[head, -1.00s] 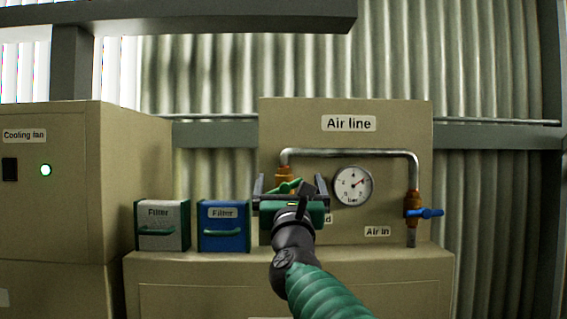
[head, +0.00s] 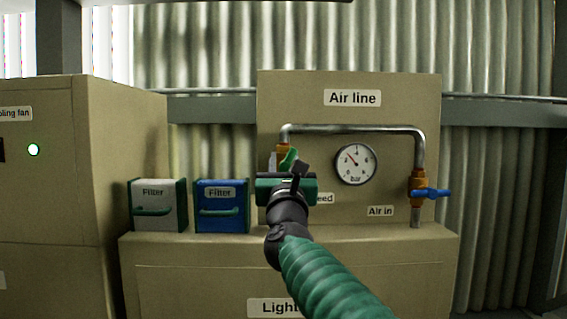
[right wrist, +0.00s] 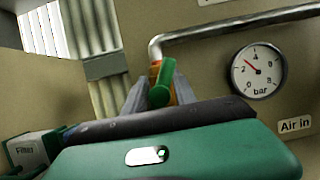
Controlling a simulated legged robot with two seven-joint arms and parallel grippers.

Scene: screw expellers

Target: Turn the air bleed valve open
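The air bleed valve is at the left end of the pipe on the air line panel. Its green handle (head: 288,158) stands steeply tilted over the copper-coloured valve body, and my right gripper hides its lower part. In the right wrist view the green handle (right wrist: 160,86) sits between the two grey fingers of my right gripper (right wrist: 158,98), which look closed in on it. In the head view the green palm covers most of the bleed label (head: 325,198). The pressure gauge (head: 355,164) needle points up and left. My left gripper is out of view.
The air in valve (head: 417,188) with a blue handle is at the pipe's right end. A grey filter box (head: 158,206) and a blue filter box (head: 221,206) stand left of the panel. The cooling fan cabinet (head: 60,190) is at far left.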

